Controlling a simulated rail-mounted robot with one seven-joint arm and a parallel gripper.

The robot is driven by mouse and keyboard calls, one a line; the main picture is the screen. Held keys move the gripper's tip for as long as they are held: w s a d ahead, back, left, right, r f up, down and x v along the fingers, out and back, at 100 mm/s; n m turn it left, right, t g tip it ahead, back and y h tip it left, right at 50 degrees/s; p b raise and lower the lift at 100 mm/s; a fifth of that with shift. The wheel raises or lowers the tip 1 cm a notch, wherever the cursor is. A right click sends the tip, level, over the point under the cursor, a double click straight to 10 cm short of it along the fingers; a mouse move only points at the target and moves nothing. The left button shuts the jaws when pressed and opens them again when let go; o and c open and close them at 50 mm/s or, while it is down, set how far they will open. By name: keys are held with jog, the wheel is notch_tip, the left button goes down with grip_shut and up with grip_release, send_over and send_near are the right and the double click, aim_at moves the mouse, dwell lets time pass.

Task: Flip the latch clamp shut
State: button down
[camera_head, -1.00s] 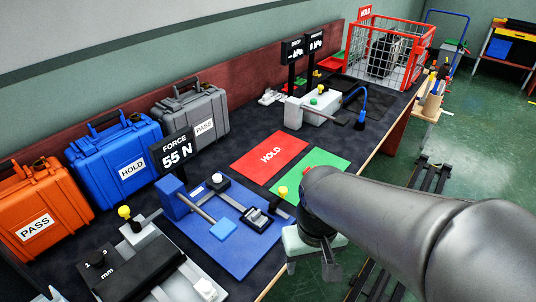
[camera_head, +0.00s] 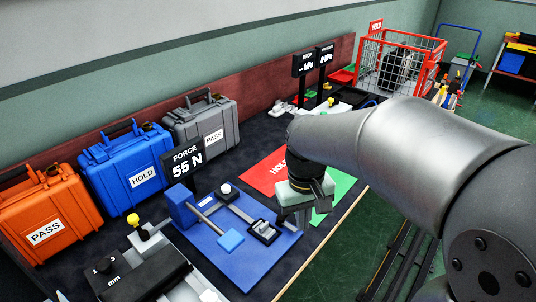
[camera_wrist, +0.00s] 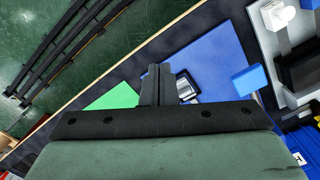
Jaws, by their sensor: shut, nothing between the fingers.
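The blue fixture plate (camera_head: 243,262) lies on the dark bench. At its right edge is a small black-and-silver piece (camera_head: 264,231), which looks like the latch clamp; I cannot tell its lever position. In the wrist view this piece (camera_wrist: 187,88) shows just right of my fingers, partly hidden by them. A rod with a blue end pad (camera_head: 230,241) slants across the plate from a blue block (camera_head: 181,205). My gripper (camera_head: 301,219) is shut and empty, above the plate's right edge near the clamp. Its fingers are pressed together in the wrist view (camera_wrist: 158,82).
A "FORCE 55 N" sign (camera_head: 187,162) stands behind the plate. A red HOLD mat (camera_head: 262,175) and a green mat (camera_head: 342,188) lie to the right. Orange (camera_head: 50,215), blue (camera_head: 125,165) and grey (camera_head: 203,125) cases line the wall. A black device (camera_head: 140,272) sits front left.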

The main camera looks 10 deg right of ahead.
jog(key=w+a+f+n+g, duration=0.1)
jog(key=w+n, duration=0.1)
jog(key=w, duration=1.1)
jog(key=w+a+f+n+g+h, duration=0.1)
jog(key=w+n, duration=0.1)
jog(key=w, duration=1.2)
jog(key=shift+a+f+p, duration=0.25)
jog(key=shift+p, duration=0.15)
jog(key=s+d+f, duration=0.1)
jog(key=f, duration=0.2)
jog(key=s+d+f, duration=0.1)
jog(key=s+f, duration=0.1)
jog(key=f, duration=0.1)
jog(key=s+f, duration=0.1)
jog(key=f, duration=0.3)
jog(key=shift+s+d, duration=0.35)
jog(key=shift+d, duration=0.05)
jog(key=shift+s+d+f, duration=0.15)
jog(key=shift+s+d, duration=0.1)
jog(key=shift+s, duration=0.15)
